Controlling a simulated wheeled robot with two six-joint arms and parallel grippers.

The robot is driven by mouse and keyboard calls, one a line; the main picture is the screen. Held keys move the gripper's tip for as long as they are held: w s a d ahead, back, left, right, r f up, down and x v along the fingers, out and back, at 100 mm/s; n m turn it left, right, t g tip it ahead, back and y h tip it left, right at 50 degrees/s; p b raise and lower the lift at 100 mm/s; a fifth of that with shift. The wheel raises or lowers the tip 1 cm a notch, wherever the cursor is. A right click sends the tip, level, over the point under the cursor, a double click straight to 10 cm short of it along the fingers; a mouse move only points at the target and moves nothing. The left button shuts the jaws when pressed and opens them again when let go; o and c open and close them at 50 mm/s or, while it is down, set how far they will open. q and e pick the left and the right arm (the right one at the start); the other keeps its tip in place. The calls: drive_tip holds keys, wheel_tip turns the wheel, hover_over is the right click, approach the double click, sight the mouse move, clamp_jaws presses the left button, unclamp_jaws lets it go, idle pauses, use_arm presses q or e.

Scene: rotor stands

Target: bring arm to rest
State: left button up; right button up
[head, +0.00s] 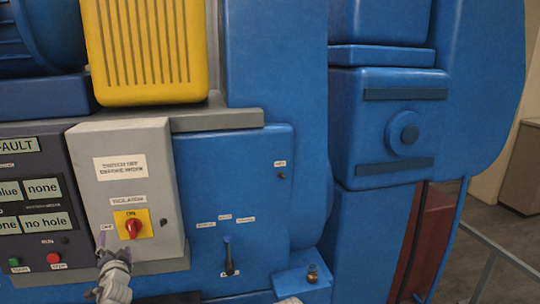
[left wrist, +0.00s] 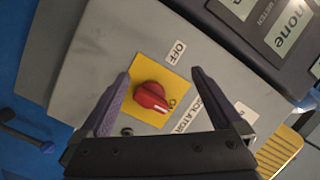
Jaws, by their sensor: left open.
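My left gripper (head: 112,262) is low at the left in the head view, in front of the grey isolator box (head: 167,245). In the left wrist view its two dark purple fingers (left wrist: 160,77) are spread, with nothing between their tips. The red rotary knob (head: 133,227) on its yellow plate (head: 145,217) shows beyond and between the fingers in the left wrist view (left wrist: 151,96). Its pale mark points toward the ON side. I cannot tell whether a finger touches the box. My right gripper is not in view.
A dark control panel (head: 48,245) with screens and green and red buttons is left of the box. A small brass-coloured fitting (head: 312,273) stands on a blue ledge. A grey rail (head: 505,253) runs at far right.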

use_arm(q)
drive_tip(key=s+d+f+n+g+h, duration=0.2)
drive_tip(key=d+f+n+g, duration=0.15)
drive_tip(key=d+f, duration=0.3)
drive_tip(key=s+d+f+n+g+h, duration=0.1)
drive_tip(key=s+d+f+n+g, duration=0.2)
drive_tip(key=d+f, duration=0.4)
drive_tip(key=s+d+f+m+g+h, duration=0.1)
drive_tip(key=s+d+f+g+h, duration=0.3)
drive_tip(key=d, duration=0.3)
drive_tip(key=s+d+f+m+g+h, duration=0.1)
drive_tip(key=s+d+f+g, duration=0.2)
drive_tip(key=s+d, duration=0.45)
drive_tip(key=s+d+f+m+g+b, duration=0.1)
drive_tip(key=s+d+f+b, duration=0.2)
drive_tip(key=d+f+b, duration=0.3)
drive_tip(key=s+d+f+m+b, duration=0.2)
drive_tip(key=d+f+b, duration=0.4)
drive_tip(key=f+b, duration=0.6)
drive_tip(key=shift+s+g+y, duration=0.35)
drive_tip(key=shift+s+y, duration=0.05)
drive_tip(key=shift+s, duration=0.15)
drive_tip(key=shift+d+f, duration=0.1)
